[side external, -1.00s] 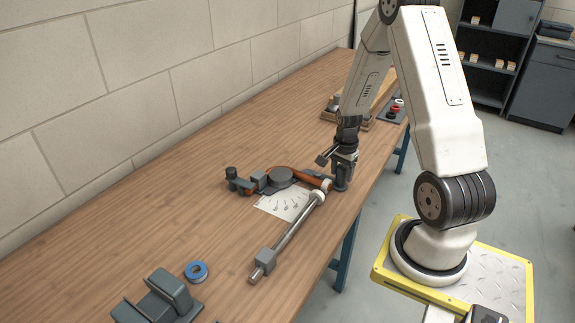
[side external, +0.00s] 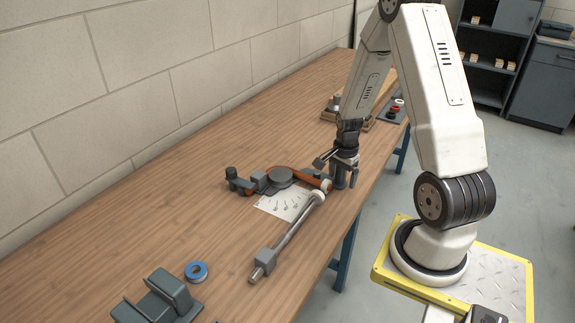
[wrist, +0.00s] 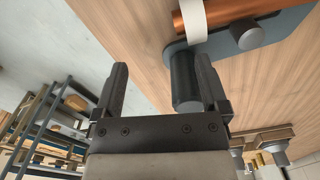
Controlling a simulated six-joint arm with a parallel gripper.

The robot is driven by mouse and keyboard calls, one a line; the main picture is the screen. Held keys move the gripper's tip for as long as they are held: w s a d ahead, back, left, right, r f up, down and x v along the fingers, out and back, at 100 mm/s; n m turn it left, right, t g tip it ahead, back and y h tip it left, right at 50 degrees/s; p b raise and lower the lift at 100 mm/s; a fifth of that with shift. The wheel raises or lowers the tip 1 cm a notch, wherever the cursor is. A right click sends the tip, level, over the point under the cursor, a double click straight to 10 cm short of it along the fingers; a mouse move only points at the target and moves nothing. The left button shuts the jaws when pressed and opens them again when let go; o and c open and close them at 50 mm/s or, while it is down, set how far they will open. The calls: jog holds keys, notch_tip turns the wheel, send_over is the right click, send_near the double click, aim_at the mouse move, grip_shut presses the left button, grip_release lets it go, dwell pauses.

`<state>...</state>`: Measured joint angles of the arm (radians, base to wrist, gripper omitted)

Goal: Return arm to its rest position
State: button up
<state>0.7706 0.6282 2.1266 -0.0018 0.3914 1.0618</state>
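My gripper (side external: 343,172) is low over the wooden bench, at the right end of the pipe bender. In the wrist view my gripper (wrist: 162,88) has its two dark fingers wide apart. A dark cylindrical post (wrist: 186,82) shows near the right finger; contact with it cannot be told. A copper pipe (wrist: 222,14) with a white collar (wrist: 191,20) lies above it in that view. In the side view the copper pipe (side external: 312,181) curves around the grey round die (side external: 281,177), and a steel lever (side external: 291,236) reaches toward the front.
The wooden bench (side external: 130,235) runs along a block wall. A blue tape roll (side external: 196,271) and a grey holder (side external: 160,298) stand at the front left. A wooden rack (side external: 330,112) and a tray of small rings (side external: 394,108) are behind my gripper. The bench's left side is largely clear.

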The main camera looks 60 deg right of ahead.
jog(key=shift+w+r, duration=0.1)
jog(key=shift+r, duration=0.4)
notch_tip(320, 180, up, 6)
dwell(0.8)
jog(key=shift+r, duration=0.1)
jog(key=w+a+r+n+t, duration=0.1)
jog(key=a+r+n, duration=0.1)
jog(key=a+n, duration=0.8)
jog(key=a+r+n+t, duration=0.1)
jog(key=a+r+n, duration=0.1)
jog(key=a+n, duration=0.9)
jog(key=a, duration=0.4)
jog(key=shift+w+a+r+t, duration=0.25)
jog(key=shift+w+r+t, duration=0.05)
jog(key=shift+w, duration=0.1)
jog(key=shift+d, duration=0.1)
